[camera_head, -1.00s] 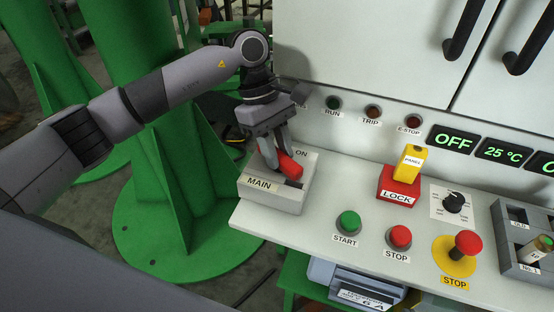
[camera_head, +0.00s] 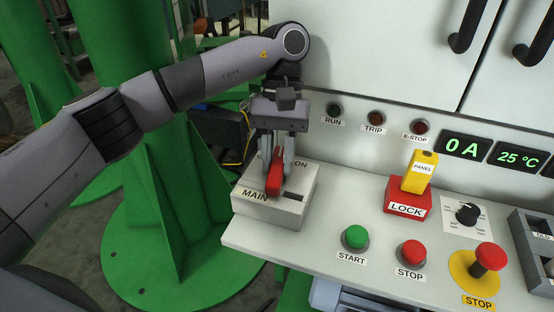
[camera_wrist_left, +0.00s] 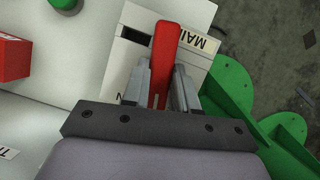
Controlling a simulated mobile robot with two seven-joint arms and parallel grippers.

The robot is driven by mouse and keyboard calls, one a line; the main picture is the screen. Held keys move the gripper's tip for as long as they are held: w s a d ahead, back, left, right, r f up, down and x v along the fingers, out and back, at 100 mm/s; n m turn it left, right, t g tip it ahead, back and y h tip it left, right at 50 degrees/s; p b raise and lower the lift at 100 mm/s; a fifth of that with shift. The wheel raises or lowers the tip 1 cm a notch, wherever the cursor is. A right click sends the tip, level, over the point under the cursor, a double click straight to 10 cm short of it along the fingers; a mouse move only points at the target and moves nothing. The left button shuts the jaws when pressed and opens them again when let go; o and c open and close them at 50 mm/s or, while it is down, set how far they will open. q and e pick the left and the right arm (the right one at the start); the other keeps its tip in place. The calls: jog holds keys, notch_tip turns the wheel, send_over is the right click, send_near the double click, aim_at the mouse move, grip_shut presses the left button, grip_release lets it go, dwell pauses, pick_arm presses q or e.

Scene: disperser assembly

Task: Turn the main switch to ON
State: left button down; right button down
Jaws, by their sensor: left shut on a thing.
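The main switch (camera_head: 296,210) is a light grey box at the left end of the panel shelf, with MAIN and ON labels. Its red handle (camera_head: 274,180) stands up from the slot and points toward the head camera, near the MAIN label. My left gripper (camera_head: 274,160) is over the box with its fingers around the handle. In the left wrist view the red handle (camera_wrist_left: 165,50) runs between the two fingers (camera_wrist_left: 160,85), and the box (camera_wrist_left: 118,72) lies beyond. The slot is partly hidden by the gripper. My right gripper is in no view.
A red LOCK block (camera_head: 407,203) with a yellow PANEL piece (camera_head: 418,172) stands right of the switch. The START button (camera_head: 355,237), STOP button (camera_head: 411,252) and emergency stop (camera_head: 489,257) sit along the shelf front. A display (camera_head: 463,146) reads 0 A. The RUN lamp (camera_head: 334,109) is dark.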

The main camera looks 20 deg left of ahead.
pick_arm(q)
jog(key=shift+f+m+y, duration=0.1)
jog(key=shift+m+y, duration=0.2)
jog(key=shift+m, duration=0.9)
jog(key=c, duration=0.9)
grip_release()
